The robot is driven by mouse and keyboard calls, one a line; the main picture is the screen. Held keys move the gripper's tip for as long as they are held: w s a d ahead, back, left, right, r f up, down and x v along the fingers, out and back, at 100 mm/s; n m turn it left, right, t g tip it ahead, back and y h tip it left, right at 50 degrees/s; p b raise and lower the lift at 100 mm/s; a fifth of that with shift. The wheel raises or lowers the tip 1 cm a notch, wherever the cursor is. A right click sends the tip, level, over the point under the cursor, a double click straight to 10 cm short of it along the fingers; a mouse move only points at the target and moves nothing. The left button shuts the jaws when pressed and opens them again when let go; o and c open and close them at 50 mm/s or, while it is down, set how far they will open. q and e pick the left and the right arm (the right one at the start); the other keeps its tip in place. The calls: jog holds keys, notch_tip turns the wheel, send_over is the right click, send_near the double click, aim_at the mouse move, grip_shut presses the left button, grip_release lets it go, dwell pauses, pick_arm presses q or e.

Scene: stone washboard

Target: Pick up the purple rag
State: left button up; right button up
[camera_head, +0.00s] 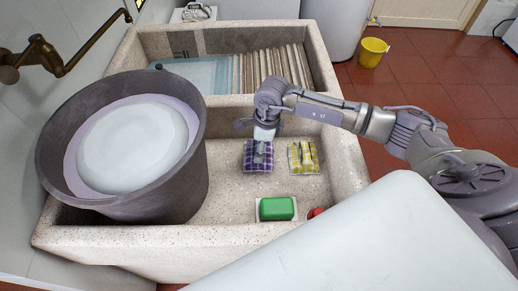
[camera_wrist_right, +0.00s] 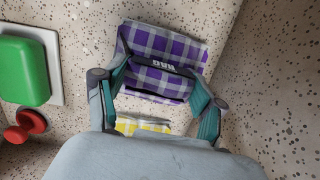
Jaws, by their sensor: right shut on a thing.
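The purple and white checked rag (camera_head: 250,163) lies in the stone basin, left of the yellow rag. I cannot tell whether the rag is clear of the basin floor. My left gripper is not in view.
The yellow checked rag (camera_head: 303,157) lies close to the right. Green soap (camera_head: 277,208) on a white dish and a red object (camera_head: 315,212) sit nearer the front. A large dark tub (camera_head: 185,190) fills the basin's left side. The ribbed washboard (camera_head: 275,68) is behind.

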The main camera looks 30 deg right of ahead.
notch_tip(320, 180, up, 3)
jog(key=shift+f, duration=0.1)
jog(key=s+r+b, duration=0.1)
jog(key=s+r, duration=0.6)
jog(key=s, duration=0.4)
jog(key=shift+s+d, duration=0.35)
jog(key=shift+r, duration=0.1)
